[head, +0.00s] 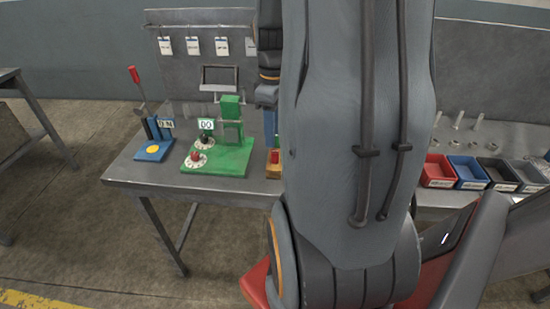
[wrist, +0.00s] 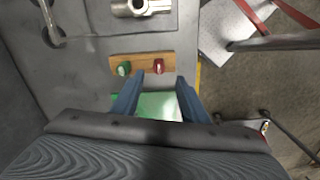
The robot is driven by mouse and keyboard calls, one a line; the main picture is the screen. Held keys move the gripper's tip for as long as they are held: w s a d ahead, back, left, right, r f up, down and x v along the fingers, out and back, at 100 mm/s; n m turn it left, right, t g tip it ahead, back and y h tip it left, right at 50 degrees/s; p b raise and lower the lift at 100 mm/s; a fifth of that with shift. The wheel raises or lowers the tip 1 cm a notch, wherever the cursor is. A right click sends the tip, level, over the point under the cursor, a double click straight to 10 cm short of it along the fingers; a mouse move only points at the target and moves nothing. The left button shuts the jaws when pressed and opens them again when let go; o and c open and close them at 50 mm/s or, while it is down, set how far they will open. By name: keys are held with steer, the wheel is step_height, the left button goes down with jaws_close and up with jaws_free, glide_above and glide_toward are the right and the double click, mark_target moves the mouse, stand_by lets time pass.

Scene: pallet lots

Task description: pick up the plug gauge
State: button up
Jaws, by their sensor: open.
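A wooden block (wrist: 142,61) in the wrist view carries a green-topped piece (wrist: 123,69) and a red-topped piece (wrist: 158,66). These look like the plug gauge ends or handles; I cannot tell whether they are one gauge or two. In the head view the block (head: 273,171) shows only in part, its red top (head: 275,156) beside my arm, which hides the rest. My gripper (wrist: 160,77) is open, its two blue fingers apart. In the wrist view the fingertips appear just below the block, with the red-topped piece near the gap. Nothing is held.
A green fixture (head: 231,153) stands left of the block; it also shows between my fingers (wrist: 160,106). A blue-based lever press (head: 154,150) stands farther left. A metal part (wrist: 140,7) lies beyond the block. Small bins (head: 439,171) sit at the right.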

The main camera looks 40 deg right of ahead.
mark_target(275, 151)
steer(key=shift+s+d+f, duration=0.1)
steer(key=shift+d+f, duration=0.15)
steer(key=shift+a+f+p, duration=0.1)
steer(key=shift+f+p, duration=0.6)
steer(key=shift+f, duration=2.95)
jaws_close()
